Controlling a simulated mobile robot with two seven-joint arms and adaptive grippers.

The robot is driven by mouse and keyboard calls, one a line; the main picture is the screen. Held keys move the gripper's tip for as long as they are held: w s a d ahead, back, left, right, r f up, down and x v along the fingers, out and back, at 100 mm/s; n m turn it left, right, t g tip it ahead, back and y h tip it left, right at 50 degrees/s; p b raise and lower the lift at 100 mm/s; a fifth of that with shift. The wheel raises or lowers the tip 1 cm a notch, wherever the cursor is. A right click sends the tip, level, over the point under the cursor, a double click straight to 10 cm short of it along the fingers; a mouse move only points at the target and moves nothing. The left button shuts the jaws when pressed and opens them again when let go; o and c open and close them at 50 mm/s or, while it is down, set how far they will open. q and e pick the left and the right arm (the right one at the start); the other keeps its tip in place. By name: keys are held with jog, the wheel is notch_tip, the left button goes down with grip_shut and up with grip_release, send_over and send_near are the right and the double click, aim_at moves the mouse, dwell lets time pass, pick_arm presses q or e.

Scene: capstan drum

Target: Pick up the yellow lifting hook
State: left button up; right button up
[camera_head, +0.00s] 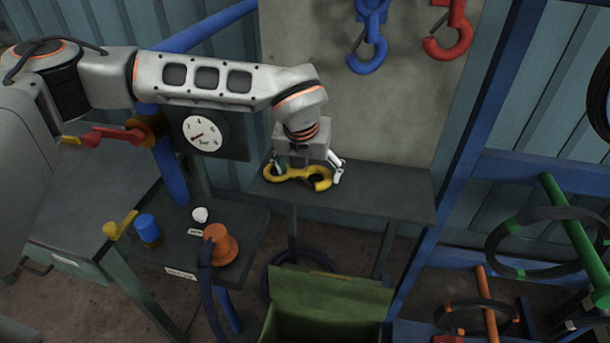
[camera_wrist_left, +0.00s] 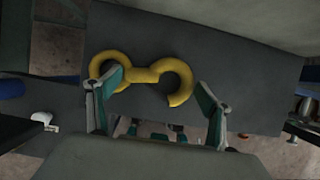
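The yellow lifting hook (camera_head: 300,173) lies flat on a dark grey shelf (camera_head: 390,192) against the back wall. My left gripper (camera_head: 309,166) is right over it, pointing down, with its fingers spread. The left wrist view shows the hook (camera_wrist_left: 143,75) with its ring end on the left and its open curve on the right. In that view my left gripper (camera_wrist_left: 160,80) is open, and one finger covers part of the ring. The other finger is to the right of the curve. I cannot tell whether a finger touches the hook. My right gripper is not in view.
A blue hook (camera_head: 368,50) and a red hook (camera_head: 447,45) hang on the wall panel above the shelf. A gauge (camera_head: 202,133) is left of the shelf. A green box (camera_head: 330,290) is below. The shelf's right part is clear.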

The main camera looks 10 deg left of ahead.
aim_at(309, 175)
pick_arm(q)
jog(key=c, duration=0.6)
jog(key=shift+r, duration=0.1)
notch_tip(309, 175, up, 10)
jog(key=shift+b, duration=0.7)
